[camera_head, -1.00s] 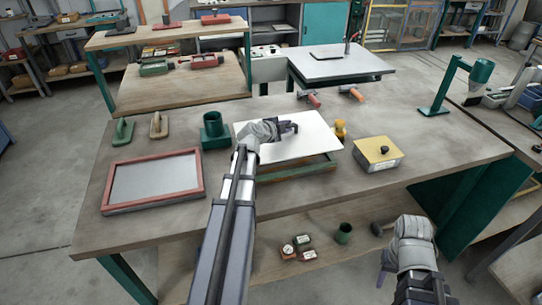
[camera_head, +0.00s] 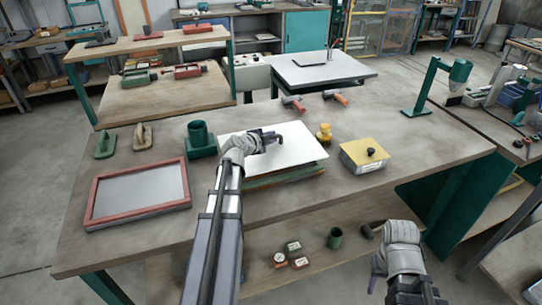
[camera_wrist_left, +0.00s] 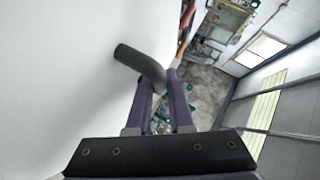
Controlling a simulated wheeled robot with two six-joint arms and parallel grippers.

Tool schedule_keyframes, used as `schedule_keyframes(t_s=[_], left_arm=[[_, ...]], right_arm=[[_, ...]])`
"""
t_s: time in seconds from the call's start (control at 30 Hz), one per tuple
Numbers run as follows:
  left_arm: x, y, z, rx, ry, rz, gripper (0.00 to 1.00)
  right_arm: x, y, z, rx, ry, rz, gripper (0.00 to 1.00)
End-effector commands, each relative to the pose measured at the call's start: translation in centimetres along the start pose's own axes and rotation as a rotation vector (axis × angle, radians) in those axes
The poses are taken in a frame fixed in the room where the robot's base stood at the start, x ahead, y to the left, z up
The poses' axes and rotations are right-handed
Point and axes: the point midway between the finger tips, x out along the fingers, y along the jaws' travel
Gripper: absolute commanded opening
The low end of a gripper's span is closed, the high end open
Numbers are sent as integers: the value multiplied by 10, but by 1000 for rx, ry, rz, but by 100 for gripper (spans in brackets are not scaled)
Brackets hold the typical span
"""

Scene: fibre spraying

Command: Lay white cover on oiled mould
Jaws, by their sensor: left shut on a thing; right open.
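The white cover (camera_head: 300,148) is a flat white panel in the middle of the workbench in the head view. A green-edged frame (camera_head: 285,178) shows just below its front edge and is mostly hidden; it may be the mould. I cannot tell whether the cover touches it. My left gripper (camera_head: 270,137) is shut on the cover's dark handle. In the left wrist view the left gripper (camera_wrist_left: 166,82) clasps the curved handle (camera_wrist_left: 140,62), with the white panel (camera_wrist_left: 60,70) filling the left. My right gripper (camera_head: 377,274) is open and empty in front of the bench.
A red-framed grey panel (camera_head: 138,190) lies at left, a green cup on a base (camera_head: 201,142) behind it. A green stand (camera_head: 420,95) is at the far right.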

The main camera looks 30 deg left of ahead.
Motion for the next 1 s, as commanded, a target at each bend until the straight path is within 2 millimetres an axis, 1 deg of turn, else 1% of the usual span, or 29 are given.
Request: schedule_keyframes(t_s=[0.03, 0.27, 0.37, 0.5, 0.6, 0.87, 1.0], left_arm=[[4, 8, 4, -1, 0, -1, 0], [4, 9, 4, -1, 0, -1, 0], [8, 16, 7, -1, 0, -1, 0], [14, 30, 14, -1, 0, -1, 0], [18, 39, 18, -1, 0, -1, 0], [18, 38, 18, -1, 0, -1, 0], [19, 40, 19, -1, 0, -1, 0]], right_arm=[[10, -1, -1, 0, 0, 0, 50], [10, -1, -1, 0, 0, 0, 50], [19, -2, -1, 0, 0, 0, 50], [37, -4, -2, 0, 0, 0, 50], [46, -4, -3, 0, 0, 0, 50], [45, -4, -3, 0, 0, 0, 50], [48, -5, -3, 0, 0, 0, 50]])
